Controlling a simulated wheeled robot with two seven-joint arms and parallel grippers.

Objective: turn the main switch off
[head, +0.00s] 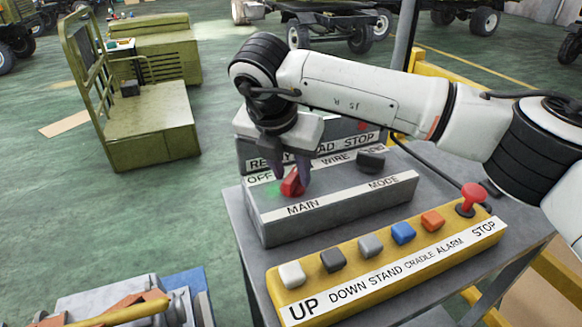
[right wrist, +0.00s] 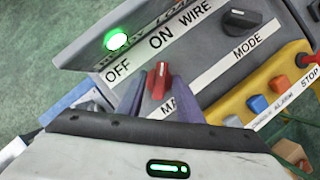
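The main switch is a red knob (head: 292,183) on the grey control box (head: 345,207), behind the MAIN label. In the right wrist view the red knob (right wrist: 158,82) points toward the ON mark. A green lamp (right wrist: 117,40) beside OFF is lit. My right gripper (head: 288,177) reaches down over the knob from above. In the right wrist view its two purple-grey fingers (right wrist: 157,92) stand on either side of the knob, with a small gap visible at the left finger, so it looks open around the knob. My left gripper is not in view.
A black MODE knob (head: 371,161) sits right of the switch. In front is a yellow panel (head: 390,262) with several coloured buttons and a red mushroom STOP button (head: 472,197). A sign box (head: 350,145) stands behind. Green machinery (head: 150,110) stands on the floor at left.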

